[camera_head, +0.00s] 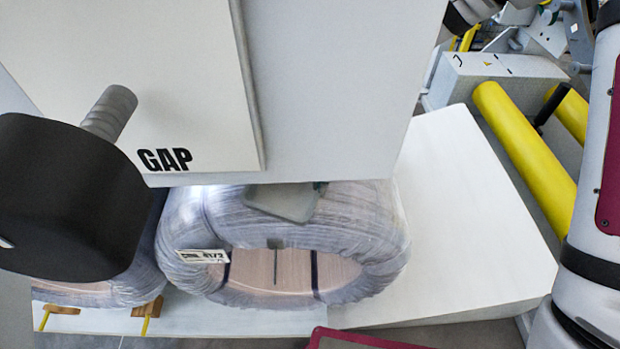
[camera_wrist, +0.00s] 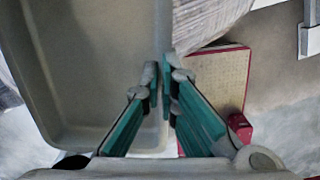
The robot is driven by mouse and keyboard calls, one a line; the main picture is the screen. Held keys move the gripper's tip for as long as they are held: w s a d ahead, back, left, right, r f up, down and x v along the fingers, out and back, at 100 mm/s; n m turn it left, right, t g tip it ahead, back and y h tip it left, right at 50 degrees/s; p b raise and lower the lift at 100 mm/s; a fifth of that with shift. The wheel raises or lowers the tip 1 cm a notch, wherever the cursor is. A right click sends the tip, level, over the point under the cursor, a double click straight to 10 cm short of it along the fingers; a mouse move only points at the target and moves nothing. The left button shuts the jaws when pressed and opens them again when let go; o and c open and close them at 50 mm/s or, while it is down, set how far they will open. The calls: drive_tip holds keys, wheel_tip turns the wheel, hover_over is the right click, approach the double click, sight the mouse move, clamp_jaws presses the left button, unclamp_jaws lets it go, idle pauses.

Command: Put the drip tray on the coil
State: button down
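The drip tray (camera_head: 283,201) is a shallow grey tray with rounded corners. In the head view it overlaps the upper front of the wrapped coil (camera_head: 370,240), its back part hidden under a large white housing. I cannot tell whether it rests on the coil or hangs just above. In the wrist view the tray (camera_wrist: 90,70) fills the left side, with wrapped coil (camera_wrist: 205,22) beyond its edge. My gripper (camera_wrist: 159,72) has teal-padded fingers closed on the tray's side wall, one on each side. In the head view my gripper is almost wholly hidden by the housing.
The white housing marked GAP (camera_head: 330,90) hangs over the coil. A black cylinder (camera_head: 70,200) is at the left, above a second wrapped coil (camera_head: 140,280). A bare white sloped surface (camera_head: 460,220) lies right of the coil. Yellow rollers (camera_head: 530,140) are beyond.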

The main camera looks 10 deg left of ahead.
drive_tip(key=w+a, duration=0.2)
drive_tip(key=shift+w+a+f, duration=0.15)
drive_tip(key=shift+w+a, duration=0.1)
drive_tip(key=shift+w, duration=0.15)
drive_tip(key=shift+a+f+p, duration=0.1)
drive_tip(key=shift+f+p, duration=0.4)
drive_tip(key=shift+f, duration=1.25)
drive_tip(key=shift+w+f, duration=0.1)
drive_tip(key=shift+f, duration=0.05)
drive_tip(key=c, duration=1.8)
unclamp_jaws()
drive_tip(key=r, duration=0.7)
drive_tip(key=shift+s+r+b, duration=0.4)
drive_tip(key=shift+s, duration=0.1)
